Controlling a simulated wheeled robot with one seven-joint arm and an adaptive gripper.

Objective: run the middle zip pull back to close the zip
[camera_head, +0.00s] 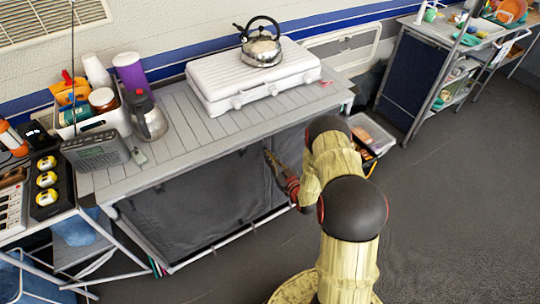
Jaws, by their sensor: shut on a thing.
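The grey fabric front (200,203) hangs under the slatted kitchen table. My gripper (269,156) is at the right part of this front, close below the table edge. It looks shut at the fabric, where the middle zip pull would be. The pull itself is too small to make out and is hidden by the fingers. A vertical line or fold runs in the fabric near my gripper. My arm reaches in from the lower right and covers the right end of the front.
The table top (195,130) carries a white stove (252,84) with a kettle (261,48), a glass jug (147,117) and a radio (95,150). An open crate (370,133) stands on the floor behind my arm. The dark floor (440,220) at right is clear.

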